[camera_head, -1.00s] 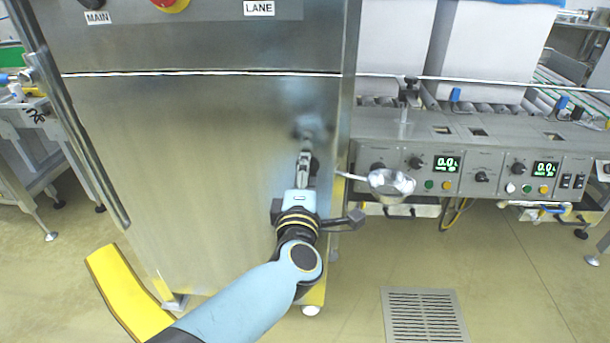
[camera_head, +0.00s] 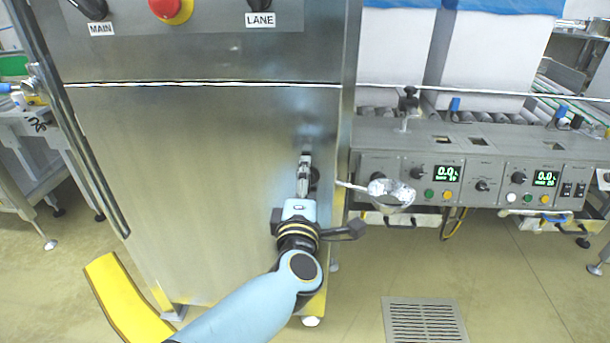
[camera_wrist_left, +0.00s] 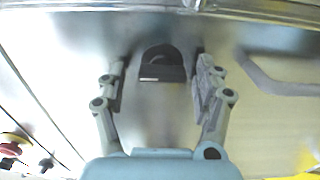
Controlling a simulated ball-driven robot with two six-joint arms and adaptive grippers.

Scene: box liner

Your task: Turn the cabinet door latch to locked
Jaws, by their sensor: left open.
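The steel cabinet door (camera_head: 190,190) fills the left and middle of the head view. My left gripper (camera_head: 305,160) is at the lower right part of the door, near its right edge, with its fingers pointing at the door. In the left wrist view, a black latch (camera_wrist_left: 162,62) with a rounded top sits on the door. The open fingers of my left gripper (camera_wrist_left: 158,78) stand on either side of it, with gaps to both. In the head view the gripper mostly hides the latch. My right gripper is not in view.
A control panel with MAIN and LANE switches and a red button (camera_head: 165,8) is above the door. A shiny metal bowl-like part (camera_head: 391,194) on a rod sticks out right of the gripper. A conveyor console (camera_head: 480,165) stands at the right. A floor grate (camera_head: 425,319) lies below.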

